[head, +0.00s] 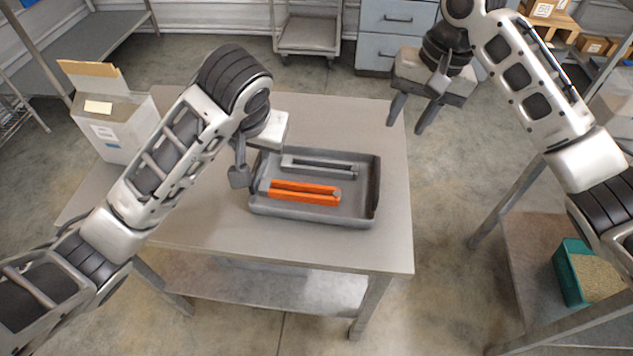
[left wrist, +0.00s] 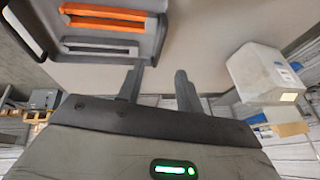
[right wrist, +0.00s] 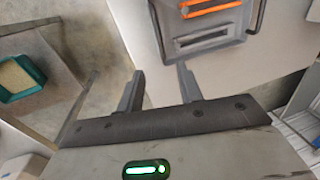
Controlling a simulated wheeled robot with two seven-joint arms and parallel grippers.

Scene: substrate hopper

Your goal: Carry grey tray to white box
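My right gripper (head: 411,112) is open and empty, above and beyond the table's right edge. The tray also shows in the right wrist view (right wrist: 163,38).
The table (head: 200,225) has clear room between box and tray and in front of the tray. A cart (head: 308,35) and grey drawers (head: 391,38) stand behind. A teal bin (head: 571,272) sits on a low shelf at right.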

